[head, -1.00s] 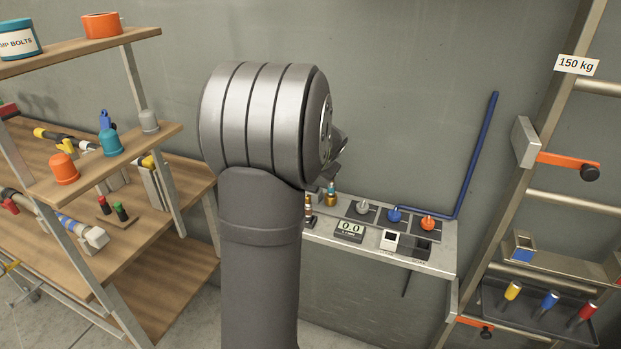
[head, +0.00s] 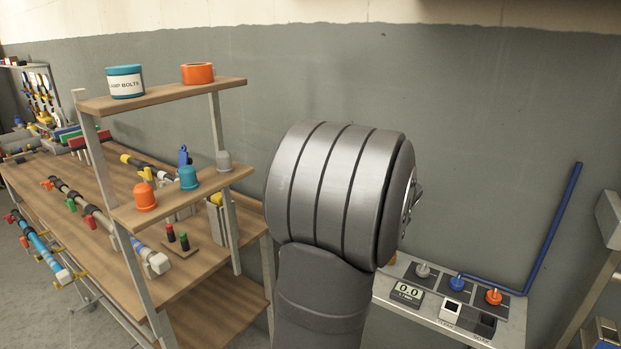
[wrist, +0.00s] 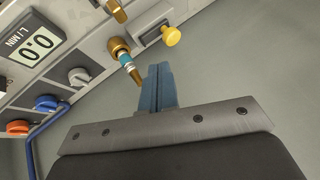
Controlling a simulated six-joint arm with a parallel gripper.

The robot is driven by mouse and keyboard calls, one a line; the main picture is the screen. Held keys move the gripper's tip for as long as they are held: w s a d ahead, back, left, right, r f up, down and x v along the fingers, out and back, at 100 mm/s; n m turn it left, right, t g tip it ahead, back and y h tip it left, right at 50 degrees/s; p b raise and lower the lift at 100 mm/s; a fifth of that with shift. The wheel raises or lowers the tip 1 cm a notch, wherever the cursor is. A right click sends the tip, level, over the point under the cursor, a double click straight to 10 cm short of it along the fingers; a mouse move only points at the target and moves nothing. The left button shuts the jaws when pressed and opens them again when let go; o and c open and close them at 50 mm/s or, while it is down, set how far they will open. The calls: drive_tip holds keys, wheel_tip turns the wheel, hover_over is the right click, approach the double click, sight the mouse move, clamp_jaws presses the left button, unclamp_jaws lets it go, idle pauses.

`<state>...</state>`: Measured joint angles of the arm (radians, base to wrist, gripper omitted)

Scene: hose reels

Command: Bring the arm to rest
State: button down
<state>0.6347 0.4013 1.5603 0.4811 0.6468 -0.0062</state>
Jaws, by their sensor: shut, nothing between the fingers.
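My gripper (wrist: 160,88) shows in the wrist view. Its blue fingers are shut together with nothing between them. The fingers point toward a panel (wrist: 105,45) with a brass fitting (wrist: 122,52) and a yellow knob (wrist: 171,36); I cannot tell whether they touch anything. In the head view my arm rises in the middle and its large grey joint hides the gripper. The same panel (head: 450,326) is at the lower right there, with a flow display (head: 408,291) reading 0.0.
A wooden shelf rack (head: 160,98) stands left of my arm, holding a bolt tub (head: 125,82), an orange roll (head: 197,73) and several caps. A workbench (head: 90,180) with hoses lies behind. A blue pipe (head: 553,230) rises right of the panel. The grey wall (head: 450,120) above is bare.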

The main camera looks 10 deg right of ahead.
drive_tip(key=a+x, duration=0.1)
drive_tip(key=x, duration=0.5)
drive_tip(key=shift+s+d+r, duration=0.25)
drive_tip(key=shift+s+d, duration=0.55)
drive_tip(key=shift+s+d+r, duration=0.3)
drive_tip(key=shift+s+d, duration=0.5)
drive_tip(key=shift+f, duration=0.1)
